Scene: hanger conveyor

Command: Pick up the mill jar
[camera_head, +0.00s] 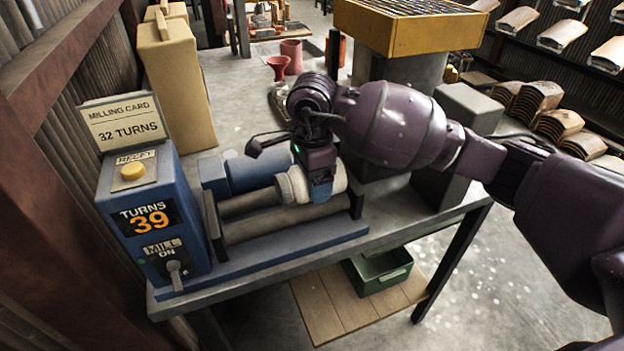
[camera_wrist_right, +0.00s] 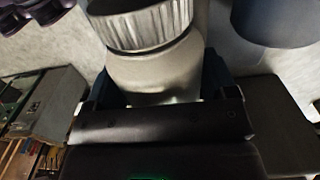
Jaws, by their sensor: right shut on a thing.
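The mill jar (camera_head: 291,187) is a pale, off-white jar with a ribbed lid, lying on its side on the rollers (camera_head: 290,220) of the blue-based mill. My right gripper (camera_head: 319,188) comes down over it from above and is shut on its body. In the right wrist view the jar (camera_wrist_right: 150,60) sits between the two fingers (camera_wrist_right: 160,92), its ribbed lid beyond them. In the head view the gripper hides part of the jar, and I cannot tell whether the jar touches the rollers. My left gripper is not in view.
The blue control box (camera_head: 149,225) reads "TURNS 39" and "MILL ON". A card (camera_head: 124,122) behind it reads "32 TURNS". A blue motor (camera_head: 257,170) lies behind the rollers. Red vessels (camera_head: 291,56) stand at the back. A green crate (camera_head: 379,271) sits below the bench.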

